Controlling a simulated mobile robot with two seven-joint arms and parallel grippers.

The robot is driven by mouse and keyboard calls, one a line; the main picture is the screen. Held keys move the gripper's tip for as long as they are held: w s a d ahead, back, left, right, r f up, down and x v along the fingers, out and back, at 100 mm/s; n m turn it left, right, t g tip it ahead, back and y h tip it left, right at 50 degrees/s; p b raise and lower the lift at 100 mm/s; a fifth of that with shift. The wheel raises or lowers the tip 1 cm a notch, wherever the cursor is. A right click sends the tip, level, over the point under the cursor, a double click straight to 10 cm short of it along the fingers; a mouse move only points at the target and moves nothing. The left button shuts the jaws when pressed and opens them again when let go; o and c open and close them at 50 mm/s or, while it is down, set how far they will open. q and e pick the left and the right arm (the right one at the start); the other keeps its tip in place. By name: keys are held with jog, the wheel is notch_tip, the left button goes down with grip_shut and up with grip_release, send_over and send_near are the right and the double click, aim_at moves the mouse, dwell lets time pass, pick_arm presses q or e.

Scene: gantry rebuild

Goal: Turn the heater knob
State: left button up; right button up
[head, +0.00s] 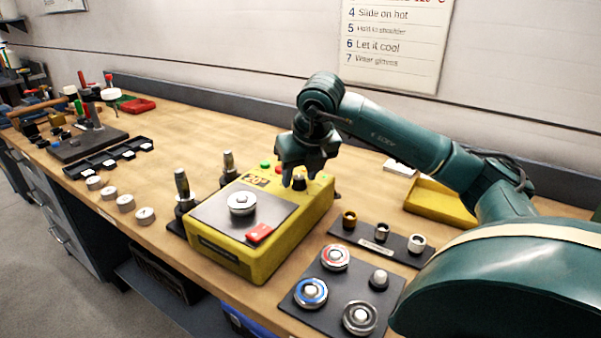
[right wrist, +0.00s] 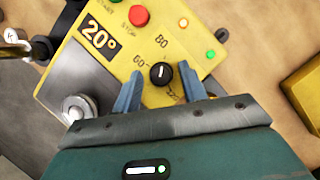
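The yellow heater (head: 275,249) stands on the workbench, with a grey plate on top carrying a round metal part (head: 241,203). Its black knob (right wrist: 161,74) has a white pointer line and sits among printed marks. The knob also shows in the head view (head: 299,183), just under the gripper. The display (right wrist: 100,34) reads 20°. My right gripper (right wrist: 161,88) is open, with one blue-grey finger on each side of the knob and gaps between. It also shows in the head view (head: 295,172), pointing down over the heater's back edge. My left gripper is not in view.
A red stop button (right wrist: 138,16) and small lights are on the heater panel. A dark mat with ringed parts (head: 340,290) and a yellow tray (head: 440,203) stand at the right. Dark upright tools (head: 183,190) stand left of the heater.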

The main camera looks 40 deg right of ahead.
jog(key=shift+o, duration=0.5)
jog(key=shift+r, duration=0.1)
jog(key=p+v, duration=0.1)
jog(key=v, duration=1.2)
